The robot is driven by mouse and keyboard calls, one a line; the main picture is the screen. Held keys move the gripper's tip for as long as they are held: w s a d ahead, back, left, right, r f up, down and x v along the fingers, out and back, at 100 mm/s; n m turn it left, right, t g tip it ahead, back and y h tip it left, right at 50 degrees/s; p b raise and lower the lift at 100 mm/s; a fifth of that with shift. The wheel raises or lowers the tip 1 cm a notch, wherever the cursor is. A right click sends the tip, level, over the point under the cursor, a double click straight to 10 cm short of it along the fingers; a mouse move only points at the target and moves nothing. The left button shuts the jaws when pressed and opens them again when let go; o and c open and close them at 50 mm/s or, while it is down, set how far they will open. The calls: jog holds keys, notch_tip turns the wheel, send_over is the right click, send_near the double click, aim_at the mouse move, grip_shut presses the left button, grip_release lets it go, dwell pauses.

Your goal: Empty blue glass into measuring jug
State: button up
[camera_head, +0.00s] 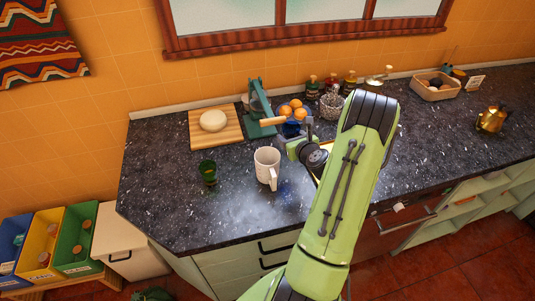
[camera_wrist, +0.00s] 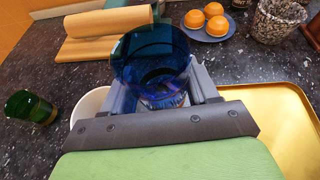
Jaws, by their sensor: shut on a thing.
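My gripper (camera_wrist: 160,93) is shut on the blue glass (camera_wrist: 150,58), with one finger on each side of it. The glass is see-through, and its open rim shows in the wrist view; I cannot tell what it contains. In the head view the blue glass (camera_head: 291,129) is small and partly hidden by my gripper (camera_head: 298,143). The white jug (camera_head: 266,164) with a handle stands upright on the counter, left of and nearer than my gripper. In the wrist view the jug (camera_wrist: 88,106) is mostly hidden behind my gripper.
A green glass (camera_head: 208,172) stands left of the jug. Behind are a cutting board (camera_head: 201,138) with a pale round lump, a green press (camera_head: 259,108), and oranges (camera_head: 297,108) on a plate. A golden tray (camera_wrist: 285,115) lies right of my gripper. The front-left counter is clear.

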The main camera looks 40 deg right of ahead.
jog(key=f, duration=0.3)
jog(key=shift+s+d+b, duration=0.1)
jog(key=shift+d+b, duration=0.3)
jog(key=shift+r+y, duration=0.15)
jog(key=shift+y, duration=0.15)
notch_tip(320, 180, up, 5)
jog(key=p, duration=0.4)
jog(key=shift+f, duration=0.3)
jog(key=shift+a+f, duration=0.1)
